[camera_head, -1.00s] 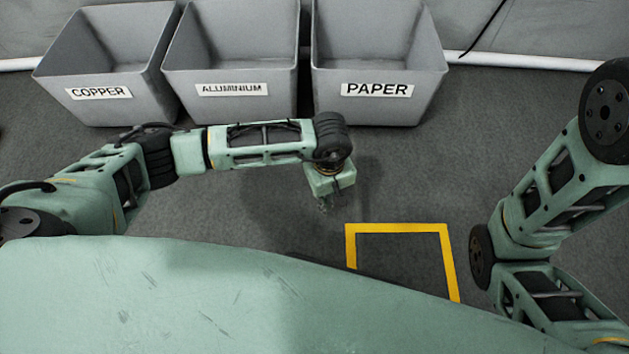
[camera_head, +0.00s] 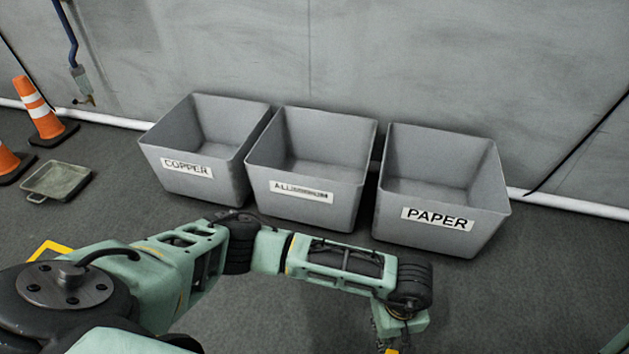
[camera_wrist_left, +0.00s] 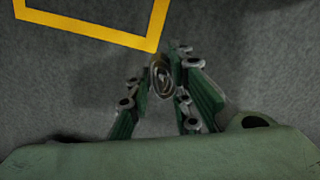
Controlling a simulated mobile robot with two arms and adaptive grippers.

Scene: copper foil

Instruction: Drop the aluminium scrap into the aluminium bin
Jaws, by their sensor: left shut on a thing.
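The aluminium bin (camera_head: 303,194), a grey open box with a partly blurred label, stands in the middle of a row of three bins in the head view. It looks empty. My left gripper (camera_head: 388,334) is at the bottom edge of the head view, on the near side of the bins and below the paper bin, partly cut off. In the left wrist view my left gripper (camera_wrist_left: 160,72) is shut on a small, crumpled, dark metallic piece of scrap (camera_wrist_left: 161,79), held between the fingertips above the grey floor. My right gripper is not in view.
The copper bin (camera_head: 186,170) stands left and the paper bin (camera_head: 436,217) right of the aluminium bin. A metal tray (camera_head: 57,181) and orange cones (camera_head: 43,116) are at the far left. Yellow floor marking (camera_wrist_left: 88,31) shows in the wrist view. A wall stands behind.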

